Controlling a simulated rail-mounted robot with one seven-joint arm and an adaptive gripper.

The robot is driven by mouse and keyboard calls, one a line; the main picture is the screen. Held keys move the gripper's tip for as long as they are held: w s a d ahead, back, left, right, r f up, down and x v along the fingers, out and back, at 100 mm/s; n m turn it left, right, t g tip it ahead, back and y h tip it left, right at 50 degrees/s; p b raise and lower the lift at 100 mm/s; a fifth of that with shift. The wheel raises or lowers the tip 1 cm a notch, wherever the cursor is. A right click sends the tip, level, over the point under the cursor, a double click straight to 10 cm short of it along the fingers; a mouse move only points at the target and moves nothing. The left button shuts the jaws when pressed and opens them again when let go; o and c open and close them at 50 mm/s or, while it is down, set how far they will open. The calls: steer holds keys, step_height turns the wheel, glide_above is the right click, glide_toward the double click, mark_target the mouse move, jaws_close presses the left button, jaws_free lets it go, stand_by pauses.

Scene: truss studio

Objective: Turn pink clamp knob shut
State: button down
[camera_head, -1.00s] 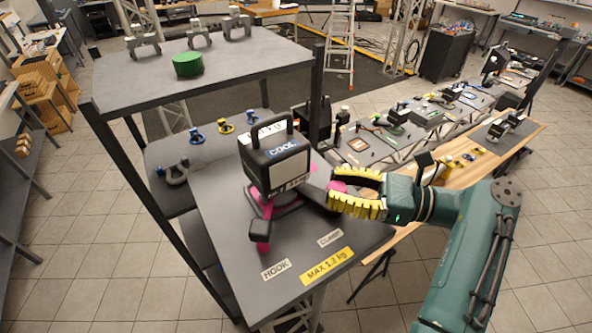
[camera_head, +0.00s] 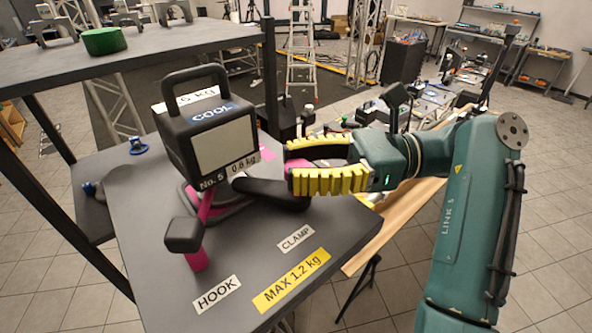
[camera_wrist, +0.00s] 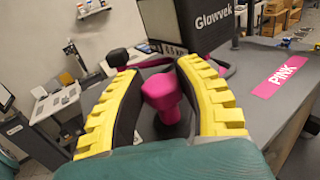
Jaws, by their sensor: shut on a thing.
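The pink clamp knob (camera_wrist: 162,92) stands between the two yellow-ribbed fingers of my gripper (camera_wrist: 160,73) in the wrist view. In the head view only a piece of the knob (camera_head: 296,163) shows behind the fingers of my gripper (camera_head: 289,167), which is shut on it from the right. A dark clamp arm (camera_head: 270,191) reaches from the knob area towards a black lamp-like box (camera_head: 205,140) marked "COOL", "No. 5" and "0.6 kg". A pink hook part (camera_head: 195,259) with a black end stands below the box. The knob's thread is hidden.
The grey shelf (camera_head: 165,299) carries the labels HOOK (camera_head: 216,294), CLAMP (camera_head: 296,238) and MAX 1.2 kg (camera_head: 291,280). A higher shelf at left holds a green disc (camera_head: 105,41) and grey clamps. The shelf's front is clear. A PINK label (camera_wrist: 280,76) shows in the wrist view.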

steer(key=shift+f, duration=0.2)
steer(key=c, duration=0.6)
jaws_free()
step_height(320, 180, up, 10)
steer(key=shift+r, duration=0.1)
